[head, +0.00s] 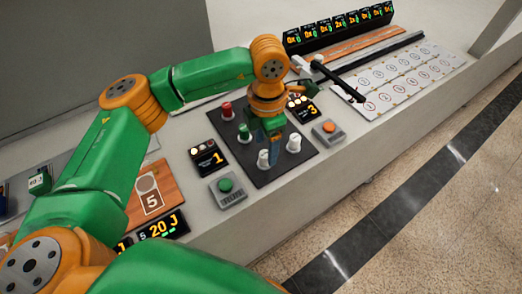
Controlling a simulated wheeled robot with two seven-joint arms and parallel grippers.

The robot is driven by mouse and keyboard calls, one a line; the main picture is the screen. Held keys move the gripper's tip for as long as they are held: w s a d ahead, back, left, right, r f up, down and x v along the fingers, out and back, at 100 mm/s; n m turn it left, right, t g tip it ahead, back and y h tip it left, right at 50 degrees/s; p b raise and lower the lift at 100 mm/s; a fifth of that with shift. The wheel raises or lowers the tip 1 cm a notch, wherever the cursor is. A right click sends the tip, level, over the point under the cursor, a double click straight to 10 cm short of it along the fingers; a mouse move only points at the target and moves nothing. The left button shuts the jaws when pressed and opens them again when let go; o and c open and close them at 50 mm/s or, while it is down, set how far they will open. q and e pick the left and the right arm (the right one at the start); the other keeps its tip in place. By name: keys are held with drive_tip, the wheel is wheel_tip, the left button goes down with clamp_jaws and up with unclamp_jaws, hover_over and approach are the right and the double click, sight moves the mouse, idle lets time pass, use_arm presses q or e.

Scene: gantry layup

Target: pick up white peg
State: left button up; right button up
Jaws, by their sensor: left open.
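Two white pegs stand upright on the black board (262,177). One white peg (263,159) is near the board's front left, and the other white peg (294,144) is to its right. A red peg (227,111) and a green peg (244,133) stand further back on the left. My left gripper (270,136) points down over the middle of the board, between and just behind the white pegs. It is open and holds nothing that I can see. It hides part of the board. My right gripper is out of view.
A grey box with a green button (227,187) and one with an orange button (328,131) flank the board. Small displays stand beside it, one reading 1 (208,158). A white sheet with numbered circles (405,75) lies at the right, with a black bar (340,83) nearby.

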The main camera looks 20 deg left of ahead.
sight(265, 153)
use_arm(q)
wheel_tip(265, 153, down, 4)
drive_tip(key=shift+d+r+p, duration=0.1)
drive_tip(key=shift+p, duration=0.65)
drive_tip(key=shift+f, duration=0.25)
clamp_jaws()
